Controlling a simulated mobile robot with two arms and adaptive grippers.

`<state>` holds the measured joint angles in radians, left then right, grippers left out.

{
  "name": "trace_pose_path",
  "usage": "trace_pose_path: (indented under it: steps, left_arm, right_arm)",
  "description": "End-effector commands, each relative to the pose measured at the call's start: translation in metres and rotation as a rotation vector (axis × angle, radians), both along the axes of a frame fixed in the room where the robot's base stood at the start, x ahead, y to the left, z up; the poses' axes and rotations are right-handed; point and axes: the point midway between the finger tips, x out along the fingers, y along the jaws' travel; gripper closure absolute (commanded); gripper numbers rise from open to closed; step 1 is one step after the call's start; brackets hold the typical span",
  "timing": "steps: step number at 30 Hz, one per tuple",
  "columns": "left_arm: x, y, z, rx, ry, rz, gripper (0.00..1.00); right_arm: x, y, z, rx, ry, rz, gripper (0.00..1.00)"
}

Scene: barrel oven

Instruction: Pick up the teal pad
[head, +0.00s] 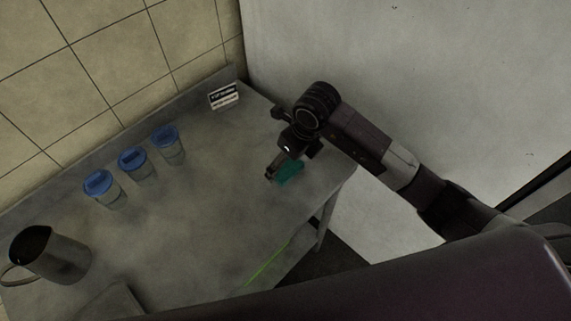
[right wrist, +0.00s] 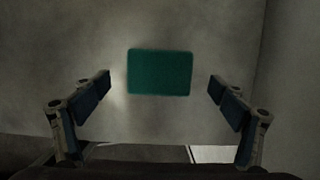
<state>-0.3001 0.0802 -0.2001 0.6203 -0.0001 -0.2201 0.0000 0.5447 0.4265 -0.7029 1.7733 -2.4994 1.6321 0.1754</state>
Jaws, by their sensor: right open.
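The teal pad (head: 290,172) lies flat on the grey table, near its right end in the head view. In the right wrist view the teal pad (right wrist: 160,72) is a rounded rectangle, seen whole between and beyond the fingertips. My right gripper (head: 276,174) is over the pad and partly covers it in the head view. In the right wrist view my right gripper (right wrist: 160,88) is open, with one finger on each side and nothing between them. The pad appears apart from both fingers. My left gripper is not in view.
The grey table (head: 195,225) stands against a tiled wall. Three blue-lidded cups (head: 134,162) stand in a row toward the back left. A metal pitcher (head: 58,262) stands at the left. A small sign (head: 223,95) stands at the back. The table around the pad is clear.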

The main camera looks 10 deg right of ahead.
Motion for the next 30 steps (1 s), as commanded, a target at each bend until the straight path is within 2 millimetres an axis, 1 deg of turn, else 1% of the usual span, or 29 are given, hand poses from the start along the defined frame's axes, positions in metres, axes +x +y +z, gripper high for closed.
trace_pose_path:
  steps: [1, 3, 6, 13, 24, 25, 26, 30]
  left_arm:
    - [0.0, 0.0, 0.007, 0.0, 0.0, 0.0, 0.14]
    - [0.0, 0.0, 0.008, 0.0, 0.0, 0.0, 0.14]
    - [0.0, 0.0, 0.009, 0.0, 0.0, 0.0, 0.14]
    - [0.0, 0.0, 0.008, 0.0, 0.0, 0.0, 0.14]
    - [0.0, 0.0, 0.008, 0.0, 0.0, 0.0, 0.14]
    - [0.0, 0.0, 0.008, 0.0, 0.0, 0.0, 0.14]
    - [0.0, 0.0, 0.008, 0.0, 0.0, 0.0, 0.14]
    - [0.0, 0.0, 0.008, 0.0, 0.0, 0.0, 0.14]
  right_arm:
    - [0.001, 0.002, -0.005, 0.001, 0.005, -0.002, 0.1]
    - [0.003, 0.003, -0.014, 0.002, 0.004, -0.001, 0.1]
    - [0.005, 0.004, -0.021, 0.001, 0.0, 0.0, 0.1]
    - [0.005, 0.004, -0.022, 0.002, -0.001, 0.001, 0.11]
    - [0.005, 0.004, -0.022, 0.002, -0.001, 0.001, 0.51]
    - [0.005, 0.004, -0.022, 0.002, -0.002, 0.001, 0.51]
    - [0.005, 0.004, -0.022, 0.002, -0.002, 0.001, 0.55]
    - [0.006, 0.004, -0.021, 0.002, -0.002, 0.001, 0.55]
